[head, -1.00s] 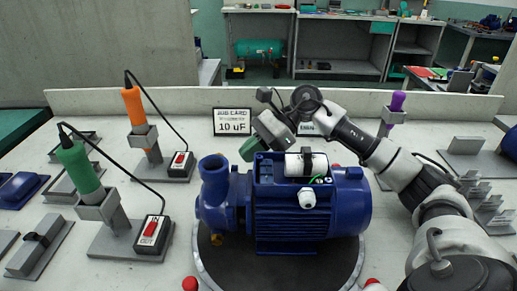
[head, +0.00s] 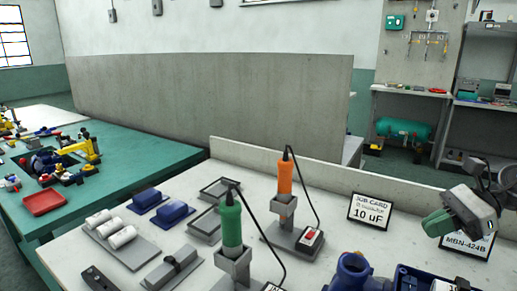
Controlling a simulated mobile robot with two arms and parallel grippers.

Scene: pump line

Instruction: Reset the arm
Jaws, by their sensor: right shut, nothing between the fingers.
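My right gripper (head: 438,223) is at the right of the head view, its grey-green jaws shut and empty. It hangs in the air above the bench, in front of the label card marked MBN-424B (head: 469,242), and covers part of that card. Most of my right arm is outside the picture. The blue pump (head: 352,272) shows only in part at the bottom edge, below and left of the gripper and apart from it. My left gripper is not in view.
A green-handled tool (head: 231,222) and an orange-handled tool (head: 284,175) stand upright in holders on the white bench. The job card (head: 370,211) reads 10 uF. White cylinders (head: 122,237) and blue covers (head: 173,213) lie left. A teal table (head: 120,170) stands beyond.

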